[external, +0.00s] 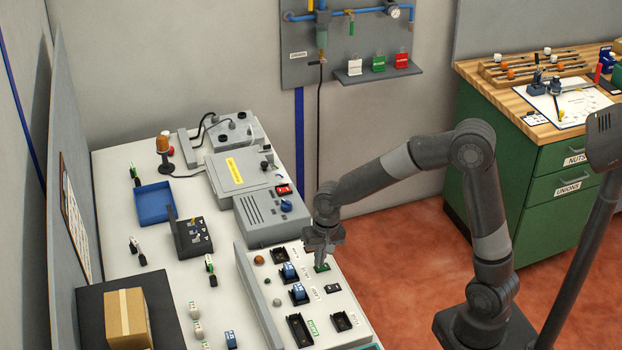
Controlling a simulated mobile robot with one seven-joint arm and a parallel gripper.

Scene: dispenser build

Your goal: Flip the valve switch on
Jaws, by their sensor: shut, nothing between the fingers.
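My gripper (321,254) points down over the far right part of a light panel (350,312) on the white bench. It is shut with nothing in it. Its tips are just above or at a small green part (322,267); I cannot tell whether they touch. A small dark switch-like part (332,289) sits on the panel nearer the camera, below the gripper in the picture. The panel's labels are too small to read, so I cannot tell which part is the valve switch or how it is set.
Blue blocks (289,271) stand in dark holders left of my gripper. A grey box (270,218) with a red switch (284,190) and blue knob lies behind. A blue tray (153,204) and a cardboard box (127,318) are further left. Red floor lies right of the bench.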

